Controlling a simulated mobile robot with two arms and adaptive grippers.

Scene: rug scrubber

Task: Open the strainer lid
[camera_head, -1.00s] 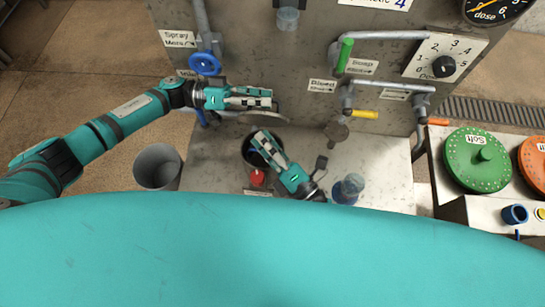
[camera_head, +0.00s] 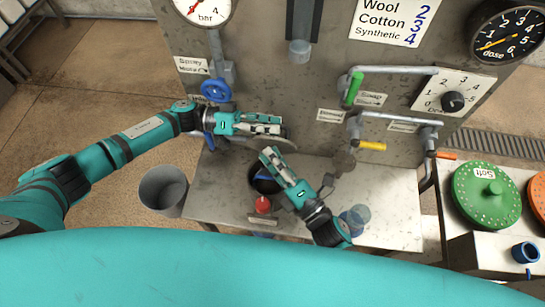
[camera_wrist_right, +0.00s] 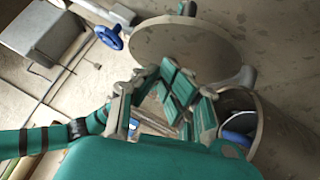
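The strainer (camera_head: 255,186) is a dark round pot on the pale bench in the head view. In the right wrist view its round mouth (camera_wrist_right: 256,140) is uncovered, with something blue inside. Its lid (camera_head: 287,146), a grey disc, stands raised behind the mouth; its broad face fills the top of the right wrist view (camera_wrist_right: 205,38). My left gripper (camera_head: 283,125) is beside the lid, partly covering it; contact and finger gap are unclear. My right gripper (camera_head: 266,156) is over the strainer, partly hiding it. Its fingers are spread in the right wrist view (camera_wrist_right: 165,100).
A red knob (camera_head: 263,204) sits in front of the strainer. A grey bucket (camera_head: 163,188) stands left and a clear blue jar (camera_head: 354,219) right. Pipes with a blue valve wheel (camera_head: 215,91) and a yellow handle (camera_head: 372,146) jut from the panel behind.

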